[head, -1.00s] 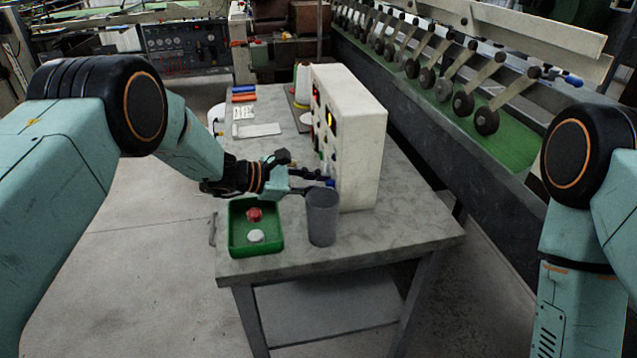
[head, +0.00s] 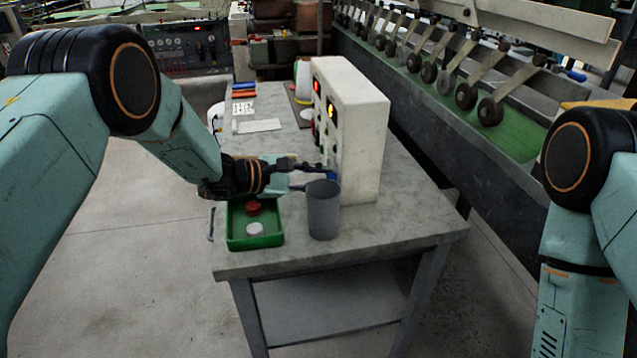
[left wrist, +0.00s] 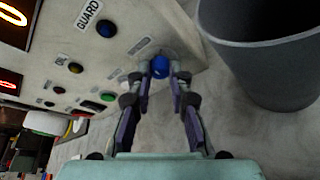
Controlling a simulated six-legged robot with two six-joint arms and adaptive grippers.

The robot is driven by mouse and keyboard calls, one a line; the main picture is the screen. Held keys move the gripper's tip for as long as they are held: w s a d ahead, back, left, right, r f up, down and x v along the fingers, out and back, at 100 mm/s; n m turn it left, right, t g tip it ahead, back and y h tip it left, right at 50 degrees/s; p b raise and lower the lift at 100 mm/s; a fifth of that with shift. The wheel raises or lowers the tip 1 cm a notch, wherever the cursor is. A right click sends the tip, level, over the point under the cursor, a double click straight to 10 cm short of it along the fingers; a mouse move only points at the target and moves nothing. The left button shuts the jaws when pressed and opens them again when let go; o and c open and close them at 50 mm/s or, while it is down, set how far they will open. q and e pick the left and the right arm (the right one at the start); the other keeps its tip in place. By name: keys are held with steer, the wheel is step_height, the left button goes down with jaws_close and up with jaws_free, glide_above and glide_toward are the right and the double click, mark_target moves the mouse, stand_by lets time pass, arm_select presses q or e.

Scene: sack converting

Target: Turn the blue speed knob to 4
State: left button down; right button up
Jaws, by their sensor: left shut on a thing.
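The blue speed knob (left wrist: 160,67) is on the face of the white control box (head: 362,135), near its lower end in the left wrist view. My left gripper (left wrist: 160,77) has its fingertips on both sides of the knob and is shut on it. In the head view the left gripper (head: 326,172) reaches the box's face from the left, and only a bit of blue shows at its tips. The knob's scale and pointer cannot be read. My right arm shows at the right edge of the head view, but its gripper is out of view.
A grey cup (head: 323,212) stands close beside the gripper, in front of the box. A green tray (head: 272,240) holds a red and a white piece. Other buttons, one labelled GUARD (left wrist: 107,28), sit on the same face. The table (head: 400,225) is clear at its front right.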

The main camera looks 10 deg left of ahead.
arm_select(q)
steer(key=shift+s+d+f+m+t+b, duration=0.1)
steer(key=shift+m+t+b, duration=0.45)
steer(key=shift+b, duration=0.7)
steer(key=shift+s+m+t+b, duration=0.1)
steer(key=shift+m+t+b, duration=0.15)
steer(key=shift+m+b, duration=0.8)
steer(key=c, duration=1.2)
jaws_free()
steer(key=v, duration=1.2)
